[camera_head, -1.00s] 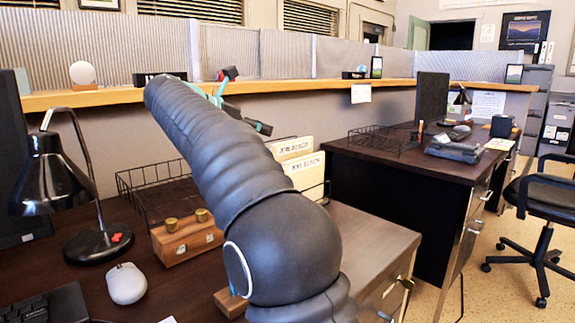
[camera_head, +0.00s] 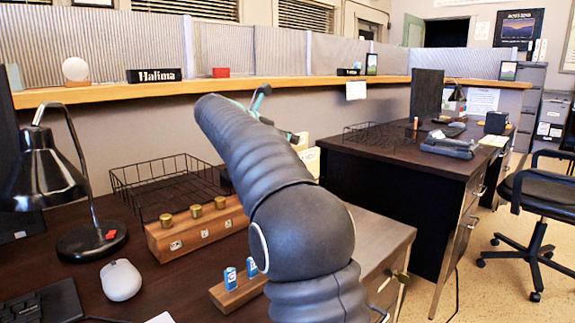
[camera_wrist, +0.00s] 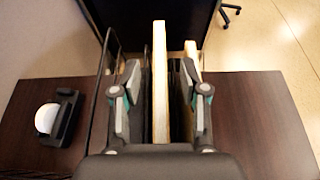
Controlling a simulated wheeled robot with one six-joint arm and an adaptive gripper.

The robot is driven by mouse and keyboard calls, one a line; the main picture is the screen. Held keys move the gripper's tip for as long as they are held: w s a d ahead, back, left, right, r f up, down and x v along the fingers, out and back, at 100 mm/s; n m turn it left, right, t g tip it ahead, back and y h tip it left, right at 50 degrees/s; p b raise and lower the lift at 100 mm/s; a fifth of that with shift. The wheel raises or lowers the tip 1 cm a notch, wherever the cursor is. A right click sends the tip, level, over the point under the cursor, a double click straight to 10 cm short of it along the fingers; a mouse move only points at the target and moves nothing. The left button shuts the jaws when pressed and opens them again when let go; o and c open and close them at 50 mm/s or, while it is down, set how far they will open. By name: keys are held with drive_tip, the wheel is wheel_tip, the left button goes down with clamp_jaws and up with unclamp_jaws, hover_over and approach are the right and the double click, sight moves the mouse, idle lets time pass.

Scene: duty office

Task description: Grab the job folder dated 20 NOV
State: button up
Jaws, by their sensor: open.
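A cream job folder (camera_wrist: 160,110) stands edge-on between the two fingers of my gripper (camera_wrist: 160,72) in the wrist view. The fingers are open, one on each side, with gaps to the folder. A second pale folder (camera_wrist: 190,48) stands to the right, partly behind the right finger. In the head view, part of a folder (camera_head: 311,160) shows just right of my arm; the rest is hidden. Its label is mostly covered, and I cannot read a date on either folder. My gripper is mostly hidden by my arm there, with teal parts showing.
A wire tray (camera_head: 165,178), a wooden box with brass knobs (camera_head: 195,228) and a wooden block with small blue items (camera_head: 238,290) stand on the desk. A lamp (camera_head: 45,175) and mouse (camera_head: 121,280) are left. A dark rack frame (camera_wrist: 103,90) stands left of the folder.

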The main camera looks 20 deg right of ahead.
drive_tip(key=shift+w+d+f, duration=0.2)
drive_tip(key=shift+w+d, duration=0.05)
drive_tip(key=shift+d, duration=0.3)
drive_tip(key=shift+c, duration=0.3)
clamp_jaws()
drive_tip(key=shift+r, duration=0.15)
